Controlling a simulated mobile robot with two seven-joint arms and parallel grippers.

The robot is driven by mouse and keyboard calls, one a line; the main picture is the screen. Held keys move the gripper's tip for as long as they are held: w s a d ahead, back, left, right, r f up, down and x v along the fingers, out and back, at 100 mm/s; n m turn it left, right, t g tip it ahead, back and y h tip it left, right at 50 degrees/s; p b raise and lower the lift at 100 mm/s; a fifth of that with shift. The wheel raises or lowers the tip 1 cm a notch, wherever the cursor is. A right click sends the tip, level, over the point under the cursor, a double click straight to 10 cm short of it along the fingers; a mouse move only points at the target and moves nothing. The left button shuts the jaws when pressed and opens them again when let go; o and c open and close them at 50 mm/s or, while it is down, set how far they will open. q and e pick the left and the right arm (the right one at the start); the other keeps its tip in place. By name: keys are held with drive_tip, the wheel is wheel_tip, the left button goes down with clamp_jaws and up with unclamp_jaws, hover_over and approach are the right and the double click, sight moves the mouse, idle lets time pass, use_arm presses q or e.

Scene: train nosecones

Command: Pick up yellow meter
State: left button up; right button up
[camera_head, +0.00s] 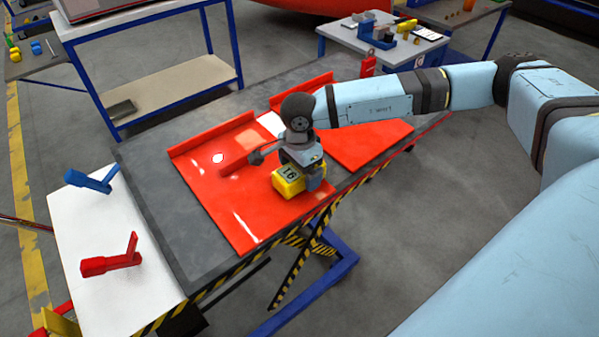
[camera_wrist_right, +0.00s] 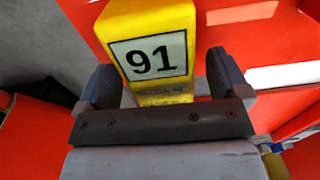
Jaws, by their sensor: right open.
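The yellow meter (camera_head: 288,182) sits on the red panel (camera_head: 238,215) on the lift table. It has a white label that reads 91 in the right wrist view (camera_wrist_right: 150,57). My right gripper (camera_head: 308,172) is right at the meter, over it from the right side. In the right wrist view the two dark fingers (camera_wrist_right: 163,82) stand on either side of the lower part of the meter, with the jaws open. The gripper hides part of the meter in the head view. My left gripper is in neither view.
A shelf bench (camera_head: 165,88) stands behind. A small table (camera_head: 385,38) with parts is at the back right. Floor at right is clear.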

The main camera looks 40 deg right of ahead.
drive_tip(key=shift+r, duration=0.1)
drive_tip(key=c, duration=1.3)
